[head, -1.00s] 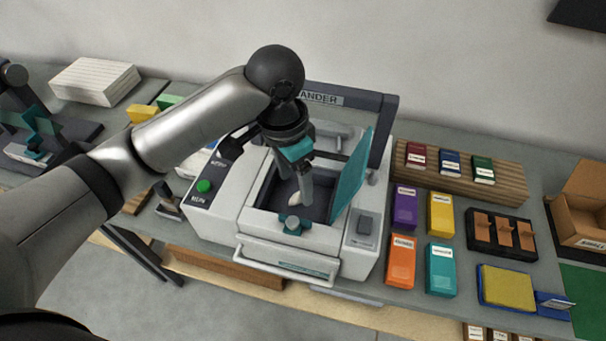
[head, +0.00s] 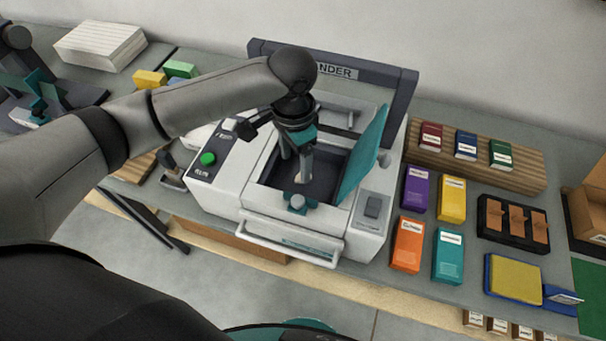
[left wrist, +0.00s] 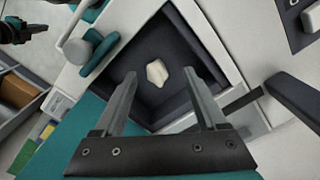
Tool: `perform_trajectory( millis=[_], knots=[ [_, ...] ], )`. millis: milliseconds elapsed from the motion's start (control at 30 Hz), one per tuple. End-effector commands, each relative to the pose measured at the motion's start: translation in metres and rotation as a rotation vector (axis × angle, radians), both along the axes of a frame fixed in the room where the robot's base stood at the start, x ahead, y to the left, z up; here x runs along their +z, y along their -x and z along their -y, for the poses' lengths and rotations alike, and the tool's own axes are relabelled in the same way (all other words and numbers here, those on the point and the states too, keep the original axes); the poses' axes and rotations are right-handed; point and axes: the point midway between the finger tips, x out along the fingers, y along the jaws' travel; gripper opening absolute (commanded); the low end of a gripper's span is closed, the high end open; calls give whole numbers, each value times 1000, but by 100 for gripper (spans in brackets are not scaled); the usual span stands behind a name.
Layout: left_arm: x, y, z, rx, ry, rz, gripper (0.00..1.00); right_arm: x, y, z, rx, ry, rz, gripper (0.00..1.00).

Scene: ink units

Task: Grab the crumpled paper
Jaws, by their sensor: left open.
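The crumpled paper (left wrist: 157,74) is a small off-white lump on the dark floor of the machine's open bay (left wrist: 172,40). In the head view a bit of the paper (head: 299,177) shows beside my fingers. My left gripper (left wrist: 165,85) is open, with the paper between its two fingers in the picture and a little beyond their tips. In the head view the left gripper (head: 302,178) points down into the bay. I cannot tell whether it touches the paper. My right gripper is not in view.
The white machine (head: 225,185) has a raised teal lid (head: 364,155) close to the right of my gripper, and a front handle (head: 290,248). Colored boxes, such as an orange one (head: 407,244), stand to the right. A paper stack (head: 98,46) lies at the back left.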

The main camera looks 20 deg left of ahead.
Motion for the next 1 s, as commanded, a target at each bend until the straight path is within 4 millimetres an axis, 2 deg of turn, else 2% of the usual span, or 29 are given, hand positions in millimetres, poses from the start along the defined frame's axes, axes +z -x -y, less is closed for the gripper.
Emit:
perform_trajectory(
  millis=[300,600,1000],
  knots=[
    [-44,5,4,0,-2,-1,74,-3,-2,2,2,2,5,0],
    [-49,5,4,-2,-1,1,74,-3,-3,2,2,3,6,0],
    [-49,5,4,-1,-1,1,30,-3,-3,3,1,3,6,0]
  ],
)
